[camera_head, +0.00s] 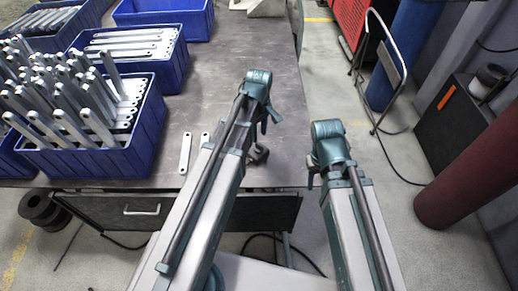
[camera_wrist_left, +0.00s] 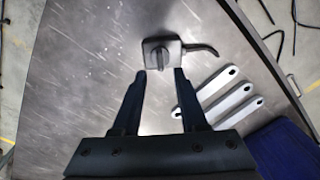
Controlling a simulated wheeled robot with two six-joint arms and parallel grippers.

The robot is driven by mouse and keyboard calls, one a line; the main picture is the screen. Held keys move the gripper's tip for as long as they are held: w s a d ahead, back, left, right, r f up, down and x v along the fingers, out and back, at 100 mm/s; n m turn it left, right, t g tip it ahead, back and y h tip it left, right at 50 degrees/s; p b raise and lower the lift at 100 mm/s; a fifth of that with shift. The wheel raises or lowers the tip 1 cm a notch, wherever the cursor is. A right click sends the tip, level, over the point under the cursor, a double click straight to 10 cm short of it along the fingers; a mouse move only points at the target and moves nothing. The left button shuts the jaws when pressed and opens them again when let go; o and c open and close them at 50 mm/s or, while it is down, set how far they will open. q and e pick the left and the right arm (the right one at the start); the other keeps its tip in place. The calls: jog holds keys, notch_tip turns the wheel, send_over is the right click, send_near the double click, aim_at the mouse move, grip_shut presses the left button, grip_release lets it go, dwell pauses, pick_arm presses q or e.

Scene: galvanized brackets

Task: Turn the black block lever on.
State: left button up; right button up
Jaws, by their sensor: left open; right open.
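The black block lever (camera_wrist_left: 161,56) sits on the metal tabletop, just beyond my left fingertips in the left wrist view. It has a square dark body with a raised ridge on top, and a curved dark piece (camera_wrist_left: 205,48) extends from its right side. A dark part of it shows beside my left arm in the head view (camera_head: 258,153). My left gripper (camera_wrist_left: 160,76) is open, its fingers spread towards the block's near edge, with nothing held.
Several pale brackets (camera_wrist_left: 221,82) lie beside the left gripper, near the table edge. A blue bin (camera_head: 91,144) full of upright brackets stands at the left, with more blue bins behind. The tabletop (camera_head: 210,95) beyond the loose brackets is clear.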

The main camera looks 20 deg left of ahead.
aim_at(259, 145)
pick_arm(q)
notch_tip(259, 145, down, 6)
jog(key=b, duration=0.5)
grip_shut()
